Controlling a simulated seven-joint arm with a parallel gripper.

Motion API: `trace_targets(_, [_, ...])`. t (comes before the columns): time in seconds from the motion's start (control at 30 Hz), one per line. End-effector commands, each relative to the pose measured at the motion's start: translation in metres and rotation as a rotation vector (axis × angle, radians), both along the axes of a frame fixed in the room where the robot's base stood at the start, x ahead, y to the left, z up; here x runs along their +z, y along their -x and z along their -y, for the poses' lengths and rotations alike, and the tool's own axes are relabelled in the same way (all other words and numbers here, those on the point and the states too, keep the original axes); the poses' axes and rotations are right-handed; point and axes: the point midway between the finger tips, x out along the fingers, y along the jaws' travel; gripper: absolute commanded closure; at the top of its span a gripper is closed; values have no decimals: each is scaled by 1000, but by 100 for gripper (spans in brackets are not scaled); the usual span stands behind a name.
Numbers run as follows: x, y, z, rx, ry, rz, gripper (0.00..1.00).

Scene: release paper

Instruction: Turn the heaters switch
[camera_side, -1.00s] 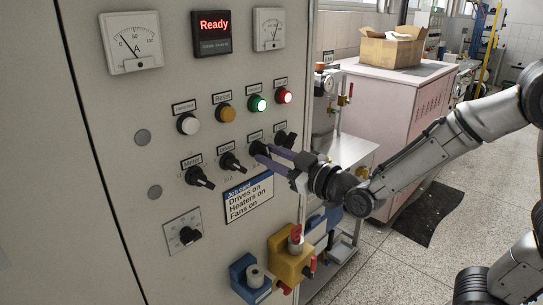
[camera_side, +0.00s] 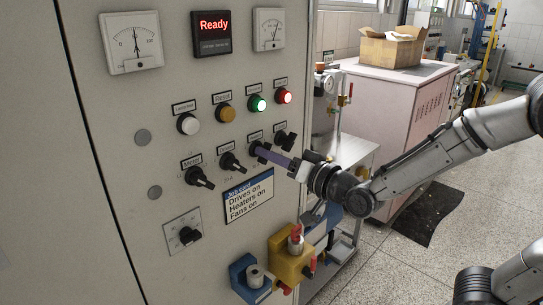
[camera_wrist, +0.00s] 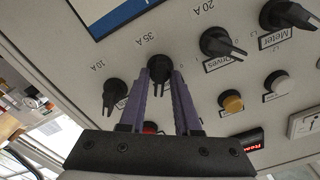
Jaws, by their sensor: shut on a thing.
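The heaters switch (camera_wrist: 158,66) is a black rotary knob, third from the left in the switch row on the grey panel. In the wrist view it lies between the tips of my gripper's purple fingers (camera_wrist: 161,84), with its handle running between them. In the side view my gripper (camera_side: 262,153) reaches in from the right and is shut on this switch, hiding most of it. The switch's label is hidden by the fingers in the wrist view. The job card (camera_side: 249,199) below reads "Drives on, Heaters on, Fans on".
The drives switch (camera_side: 232,161) and meter switch (camera_side: 197,177) are to the left; the fans switch (camera_side: 285,140) is close on the right. Lit green (camera_side: 257,103) and red (camera_side: 284,95) buttons sit above. A yellow block (camera_side: 289,261) juts out below. The display (camera_side: 212,26) reads "Ready".

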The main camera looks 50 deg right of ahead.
Motion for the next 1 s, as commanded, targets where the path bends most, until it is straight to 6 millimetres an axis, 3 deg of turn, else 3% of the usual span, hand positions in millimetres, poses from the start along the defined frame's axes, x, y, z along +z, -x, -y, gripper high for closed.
trace_targets(0.43, [-1, 0, 0, 0, -213, -1, 100])
trace_targets(1.0, [-1, 0, 0, 0, -239, -2, 100])
